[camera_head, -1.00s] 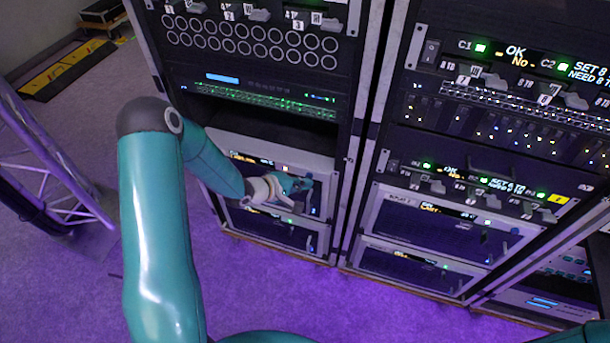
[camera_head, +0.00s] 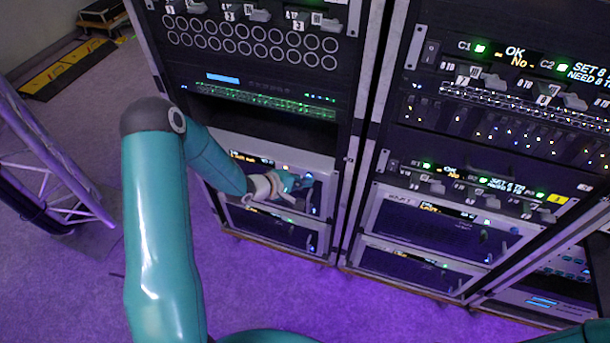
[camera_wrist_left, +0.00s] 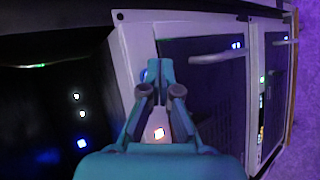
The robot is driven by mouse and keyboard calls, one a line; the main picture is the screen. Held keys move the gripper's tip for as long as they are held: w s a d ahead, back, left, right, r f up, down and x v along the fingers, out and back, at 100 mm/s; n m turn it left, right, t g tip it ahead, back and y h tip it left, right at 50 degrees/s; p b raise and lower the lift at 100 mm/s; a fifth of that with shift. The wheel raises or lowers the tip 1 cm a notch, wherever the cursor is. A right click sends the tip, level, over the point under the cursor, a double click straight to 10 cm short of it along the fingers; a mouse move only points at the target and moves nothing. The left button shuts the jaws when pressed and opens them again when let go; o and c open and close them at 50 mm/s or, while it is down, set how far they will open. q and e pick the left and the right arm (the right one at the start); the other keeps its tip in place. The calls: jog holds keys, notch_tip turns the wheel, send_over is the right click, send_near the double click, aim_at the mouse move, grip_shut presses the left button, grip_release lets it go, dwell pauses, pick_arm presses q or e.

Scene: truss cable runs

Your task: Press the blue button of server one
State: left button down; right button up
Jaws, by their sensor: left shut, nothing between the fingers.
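A silver-framed server (camera_head: 322,172) with a dark front sits low in the left rack. A similar server (camera_head: 270,230) is right below it. I cannot read which is server one. My left gripper (camera_head: 303,182) is shut and empty in front of the upper one. In the left wrist view the shut fingertips (camera_wrist_left: 160,88) point at the pale strip of a server panel. A blue glow (camera_wrist_left: 145,75) shows beside the fingertips, partly hidden by them; I cannot tell if they touch it. A white-orange lit square (camera_wrist_left: 158,133) shows between the fingers. My right gripper is out of view.
A bar handle (camera_wrist_left: 215,57) sticks out from the server front near the fingers. A second rack (camera_head: 480,130) with lit panels stands close on the right. A metal truss (camera_head: 45,175) stands at the left. The purple floor (camera_head: 270,295) before the racks is clear.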

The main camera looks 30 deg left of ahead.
pick_arm(q)
jog(key=shift+s, duration=0.15)
jog(key=shift+s+d, duration=0.15)
jog(key=shift+s, duration=0.5)
jog(key=shift+s, duration=0.1)
jog(key=s, duration=0.2)
jog(key=s+d, duration=0.1)
jog(key=s, duration=0.1)
jog(key=shift+s+d, duration=0.1)
jog(key=shift+s, duration=0.25)
jog(key=shift+w, duration=0.1)
dwell(0.7)
